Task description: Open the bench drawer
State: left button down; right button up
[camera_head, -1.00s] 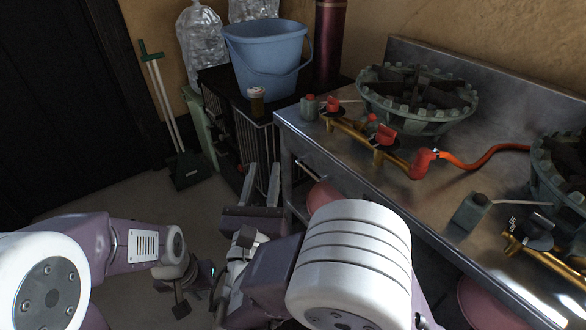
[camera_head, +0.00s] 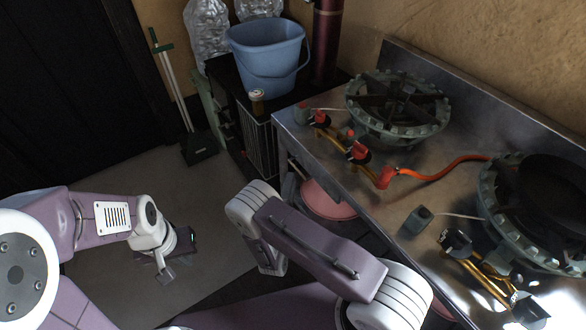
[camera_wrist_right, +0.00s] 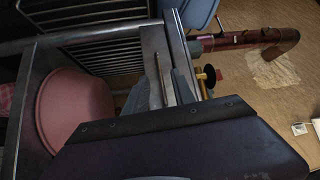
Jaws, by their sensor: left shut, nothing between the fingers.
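The steel bench (camera_head: 330,160) runs along the right of the head view. Its front edge also shows in the right wrist view (camera_wrist_right: 172,35). I cannot clearly make out a drawer front or handle; my right arm covers much of the bench front. My left gripper (camera_head: 165,270) is shut and empty above the floor, apart from the bench. My right gripper (camera_wrist_right: 163,75) shows in the right wrist view, its grey fingers close beside the bench's metal edge. Whether they touch it or hold something is unclear. In the head view its fingers are hidden behind my forearm.
A pink bowl (camera_head: 328,198) sits under the bench top. Burners (camera_head: 398,105), red-handled valves (camera_head: 357,152) and an orange hose (camera_head: 440,168) are on top. A black rack (camera_head: 245,125) with a blue bucket (camera_head: 268,58) stands beyond.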

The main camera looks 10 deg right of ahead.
aim_at(294, 165)
jog(key=x, duration=0.5)
jog(key=shift+w+r+b, duration=0.1)
jog(key=shift+w+b, duration=0.2)
jog(key=shift+b, duration=0.05)
grip_shut()
jog(key=shift+r, duration=0.15)
dwell(0.9)
